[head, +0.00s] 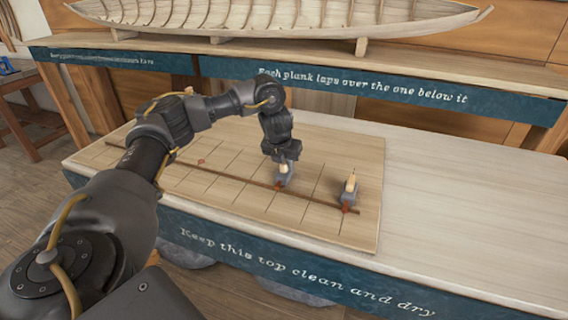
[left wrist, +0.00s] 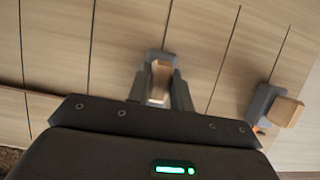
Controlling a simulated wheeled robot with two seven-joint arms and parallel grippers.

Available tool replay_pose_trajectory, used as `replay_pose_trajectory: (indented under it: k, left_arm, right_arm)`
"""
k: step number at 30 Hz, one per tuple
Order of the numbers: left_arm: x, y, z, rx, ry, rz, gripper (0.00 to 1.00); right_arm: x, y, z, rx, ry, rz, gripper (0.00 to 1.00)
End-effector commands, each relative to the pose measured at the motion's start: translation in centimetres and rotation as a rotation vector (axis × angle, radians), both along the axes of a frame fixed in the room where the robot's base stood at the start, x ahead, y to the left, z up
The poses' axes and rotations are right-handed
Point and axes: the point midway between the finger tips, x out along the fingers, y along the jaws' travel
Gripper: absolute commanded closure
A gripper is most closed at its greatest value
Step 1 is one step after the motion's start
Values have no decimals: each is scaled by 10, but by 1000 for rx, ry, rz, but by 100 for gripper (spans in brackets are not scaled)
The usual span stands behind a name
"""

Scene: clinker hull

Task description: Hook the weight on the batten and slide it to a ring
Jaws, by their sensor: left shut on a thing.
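My left gripper (head: 283,172) is shut on the wooden grip of a grey weight (head: 281,181), low over the board at the batten. The wrist view shows the pale grip (left wrist: 160,82) between the two fingers (left wrist: 160,97). The batten (head: 235,179) is a thin dark strip running across the board from upper left to lower right. Whether the held weight's hook touches it is hidden. A second grey weight (head: 349,190) with a wooden grip stands at the batten's right end; it also shows in the left wrist view (left wrist: 262,103). A small reddish mark, perhaps a ring (head: 201,162), lies left of the gripper. My right gripper is out of view.
The pale board (head: 325,150) with dark grid lines lies on a bench (head: 450,200). The bench top right of the board is clear. Behind stands a shelf with a wooden boat hull (head: 280,14). A blue lettered strip (head: 300,262) runs along the bench front.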

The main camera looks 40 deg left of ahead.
Motion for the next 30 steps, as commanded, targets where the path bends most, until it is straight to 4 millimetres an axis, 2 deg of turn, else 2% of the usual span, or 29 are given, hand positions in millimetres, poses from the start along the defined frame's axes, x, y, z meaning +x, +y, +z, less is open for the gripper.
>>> replay_pose_trajectory:
  k: [15, 30]
  left_arm:
    - [27, 8, 2, -1, -5, 1, 100]
    - [28, 9, 2, -1, -4, 0, 100]
  right_arm:
    - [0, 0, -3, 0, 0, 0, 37]
    - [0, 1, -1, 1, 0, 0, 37]
